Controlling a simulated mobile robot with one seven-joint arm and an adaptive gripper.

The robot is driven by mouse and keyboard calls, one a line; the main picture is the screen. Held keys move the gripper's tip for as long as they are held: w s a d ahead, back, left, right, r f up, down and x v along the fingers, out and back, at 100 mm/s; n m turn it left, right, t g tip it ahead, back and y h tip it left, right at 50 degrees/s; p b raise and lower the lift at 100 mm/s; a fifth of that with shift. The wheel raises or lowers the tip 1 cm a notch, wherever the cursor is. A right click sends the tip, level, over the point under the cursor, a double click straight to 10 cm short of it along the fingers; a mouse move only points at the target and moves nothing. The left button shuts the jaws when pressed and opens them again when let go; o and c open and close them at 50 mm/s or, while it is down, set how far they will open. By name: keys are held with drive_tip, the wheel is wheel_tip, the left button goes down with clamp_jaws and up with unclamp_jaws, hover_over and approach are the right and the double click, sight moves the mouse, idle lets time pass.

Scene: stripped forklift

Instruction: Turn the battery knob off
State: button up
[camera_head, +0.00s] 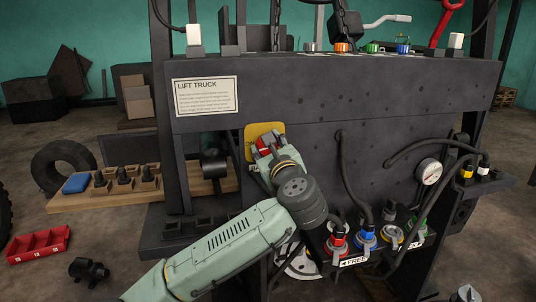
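A yellow plate (270,129) is mounted on the dark front panel of the lift truck, under the white LIFT TRUCK label. A red knob (265,142) shows in front of the plate, partly hidden by my gripper. My arm reaches up from the bottom, and my gripper (264,149) is at the knob, overlapping the plate's lower part. I cannot tell whether the fingers touch the knob or close on it. The knob's pointing direction and most of the plate's lettering are hidden.
Red, blue and yellow connectors (366,235) with hoses sit on a lower ledge to the right. A gauge (428,172) is further right. Coloured knobs line the top edge.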

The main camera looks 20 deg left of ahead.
drive_tip(key=n+b, duration=0.1)
drive_tip(key=n, duration=0.1)
drive_tip(key=n+b, duration=0.1)
drive_tip(key=b, duration=0.1)
drive_tip(key=shift+f+n, duration=0.3)
drive_tip(key=shift+n, duration=0.1)
drive_tip(key=n+b, duration=0.2)
drive_tip(key=n, duration=0.1)
drive_tip(key=shift+n, duration=0.3)
drive_tip(key=n+b, duration=0.1)
drive_tip(key=n, duration=0.2)
drive_tip(key=shift+r+n, duration=0.1)
drive_tip(key=shift+n, duration=0.2)
drive_tip(key=shift+n+b, duration=0.45)
drive_tip(key=shift+n, duration=1.65)
drive_tip(key=shift+a, duration=0.1)
drive_tip(key=o, duration=1.2)
drive_tip(key=shift+r, duration=0.1)
drive_tip(key=shift+s, duration=0.15)
drive_tip(key=v, duration=1.2)
